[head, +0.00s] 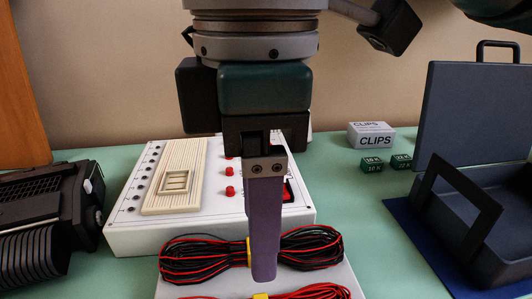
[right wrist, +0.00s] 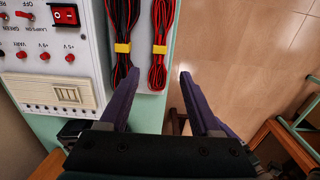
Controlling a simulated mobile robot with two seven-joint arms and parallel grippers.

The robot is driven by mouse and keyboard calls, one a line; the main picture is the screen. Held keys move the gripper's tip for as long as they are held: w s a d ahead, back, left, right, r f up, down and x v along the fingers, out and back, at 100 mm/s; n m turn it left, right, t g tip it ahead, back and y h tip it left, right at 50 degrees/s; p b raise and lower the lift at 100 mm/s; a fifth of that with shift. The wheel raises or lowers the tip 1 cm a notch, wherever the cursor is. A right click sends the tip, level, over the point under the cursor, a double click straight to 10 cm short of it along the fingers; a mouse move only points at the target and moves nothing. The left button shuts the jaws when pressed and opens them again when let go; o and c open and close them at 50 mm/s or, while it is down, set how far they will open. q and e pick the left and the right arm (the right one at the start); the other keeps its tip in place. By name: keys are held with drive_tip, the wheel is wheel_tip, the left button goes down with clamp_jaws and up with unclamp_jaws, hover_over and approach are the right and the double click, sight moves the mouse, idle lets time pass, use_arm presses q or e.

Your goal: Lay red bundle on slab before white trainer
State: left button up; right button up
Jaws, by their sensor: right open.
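The white trainer (head: 215,241), a panel box with red switches, stands behind a pale slab (head: 346,273). A black-and-red bundle (head: 312,246) with a yellow tie lies on the slab near the trainer. The red bundle (head: 318,291), also with a yellow tie, lies in front of it, cut by the lower edge of the head view. The right wrist view shows the red bundle (right wrist: 159,28) beside the black-and-red bundle (right wrist: 122,22). My right gripper (head: 265,272) is open above the slab, its fingertips either side of the red bundle's end in the wrist view. My left gripper is out of view.
A black ribbed device (head: 45,235) stands at left. A CLIPS box (head: 371,135) and small green boxes (head: 372,164) lie behind at right. An open dark case (head: 470,215) on a blue mat (head: 412,218) stands at right. The green table between slab and mat is clear.

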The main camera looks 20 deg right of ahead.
drive_tip(key=s+a+f+m+t+y, duration=0.25)
drive_tip(key=s+a+f+y, duration=0.2)
drive_tip(key=a, duration=0.25)
drive_tip(key=s+d+f+m+h, duration=0.1)
drive_tip(key=s+d+f+m, duration=0.1)
drive_tip(key=d, duration=0.3)
drive_tip(key=s+d+f+m+h, duration=0.2)
drive_tip(key=s+d+m, duration=0.1)
drive_tip(key=d+m, duration=0.2)
drive_tip(key=s+d+f+m+t+h, duration=0.1)
drive_tip(key=s+d+f+m, duration=0.1)
drive_tip(key=d, duration=0.4)
drive_tip(key=shift+s+d+f+m, duration=0.35)
drive_tip(key=shift+f+m, duration=0.2)
drive_tip(key=shift+m, duration=0.1)
wheel_tip(320, 180, up, 54)
drive_tip(key=p, duration=5.4)
drive_tip(key=shift+a, duration=0.1)
